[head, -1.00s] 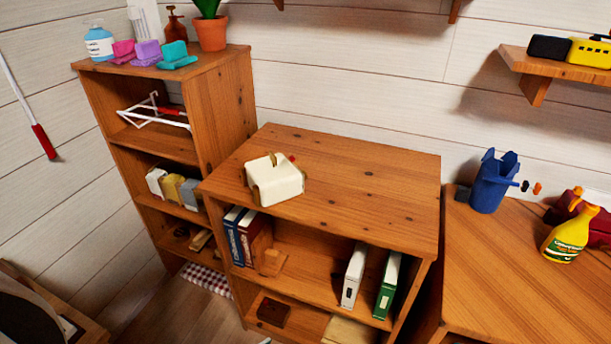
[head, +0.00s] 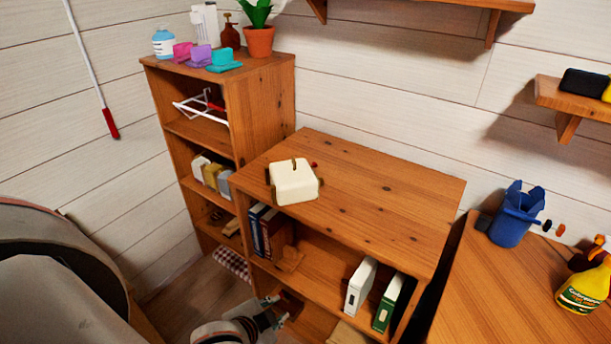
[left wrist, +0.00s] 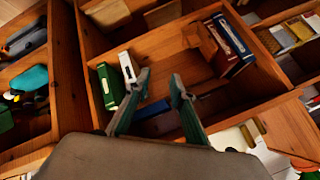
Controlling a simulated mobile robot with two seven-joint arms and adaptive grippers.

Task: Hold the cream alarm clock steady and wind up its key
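The cream alarm clock (head: 294,184) stands on the left part of the low wooden bookcase's top (head: 370,195). It is a rounded cream block with brown pieces around its sides and a small red spot behind its right edge. I cannot tell which piece is the key. My left gripper (head: 274,313) is low in front of the bookcase, below the clock and apart from it. In the left wrist view its two fingers (left wrist: 161,80) are spread with nothing between them. A cream shape (left wrist: 233,138) at that view's lower right may be the clock. My right gripper is not in view.
Blue books (head: 260,228), a white binder (head: 360,285) and a green binder (head: 388,303) stand inside the bookcase. A taller shelf (head: 262,100) adjoins on the left. A desk on the right holds a blue pot (head: 513,222) and a yellow bottle (head: 583,291). The bookcase top is otherwise clear.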

